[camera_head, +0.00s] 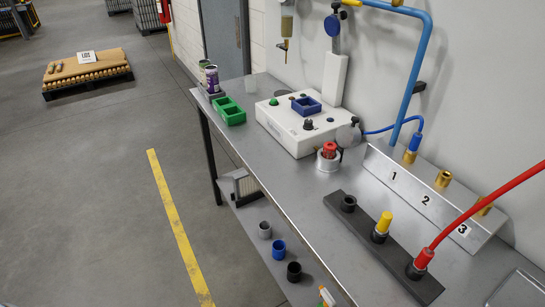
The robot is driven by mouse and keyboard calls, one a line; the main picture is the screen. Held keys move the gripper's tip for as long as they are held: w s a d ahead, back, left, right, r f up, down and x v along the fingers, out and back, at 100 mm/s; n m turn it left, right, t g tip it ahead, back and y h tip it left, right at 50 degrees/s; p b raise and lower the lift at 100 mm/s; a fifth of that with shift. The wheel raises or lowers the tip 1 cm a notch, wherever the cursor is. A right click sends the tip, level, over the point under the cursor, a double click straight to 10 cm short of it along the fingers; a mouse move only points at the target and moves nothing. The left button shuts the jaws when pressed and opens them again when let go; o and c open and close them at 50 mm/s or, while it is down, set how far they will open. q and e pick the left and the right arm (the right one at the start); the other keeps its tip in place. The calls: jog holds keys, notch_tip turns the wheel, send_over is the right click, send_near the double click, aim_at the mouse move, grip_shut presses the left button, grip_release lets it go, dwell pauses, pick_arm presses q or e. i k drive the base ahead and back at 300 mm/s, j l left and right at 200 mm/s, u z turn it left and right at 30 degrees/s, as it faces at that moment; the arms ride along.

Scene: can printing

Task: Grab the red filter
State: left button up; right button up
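A red cylindrical fitting (424,258) stands in the front socket of a black rail on the bench; a red hose (487,210) runs from its top to the right edge. A yellow fitting (384,222) stands in the middle socket of the black rail (364,224); the rear socket (348,203) looks empty. Another small red piece (329,148) sits on a round silver base behind the rail. I cannot tell from the picture which red piece is the filter. Neither of my grippers is in view.
A slanted bracket (410,192) numbered 1, 2, 3 carries brass fittings; a blue fitting (415,141) with a blue hose sits at 1. A white device (303,125) and green tray (229,112) stand farther back. Grey, blue (279,249) and black cups stand on the lower shelf.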

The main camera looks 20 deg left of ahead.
aim_at(329, 148)
jog(key=u, duration=0.2)
jog(key=j+z, duration=0.4)
jog(key=j, duration=1.65)
